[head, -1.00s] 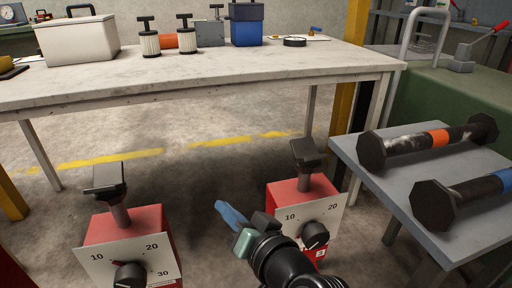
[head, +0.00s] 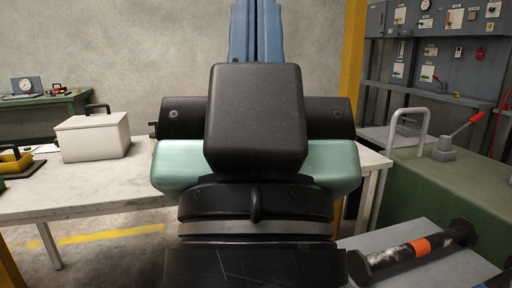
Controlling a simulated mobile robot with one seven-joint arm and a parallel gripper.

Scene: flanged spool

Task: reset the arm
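My gripper (head: 255,35) is raised close in front of the head camera, with its blue fingers pointing up and side by side. They look shut with nothing visible between them; their tips reach the top edge of the picture. Its black and pale green body fills the middle of the view and hides much behind it. A flanged spool (head: 408,252) with dark ends and an orange band lies on a grey side table (head: 440,272) at lower right, apart from my gripper.
A pale workbench (head: 90,192) stands behind on the left, with a white lidded box (head: 92,137) on it. A green cabinet (head: 460,180) with a red-handled lever (head: 460,130) stands at right. A yellow post (head: 353,60) rises behind my gripper.

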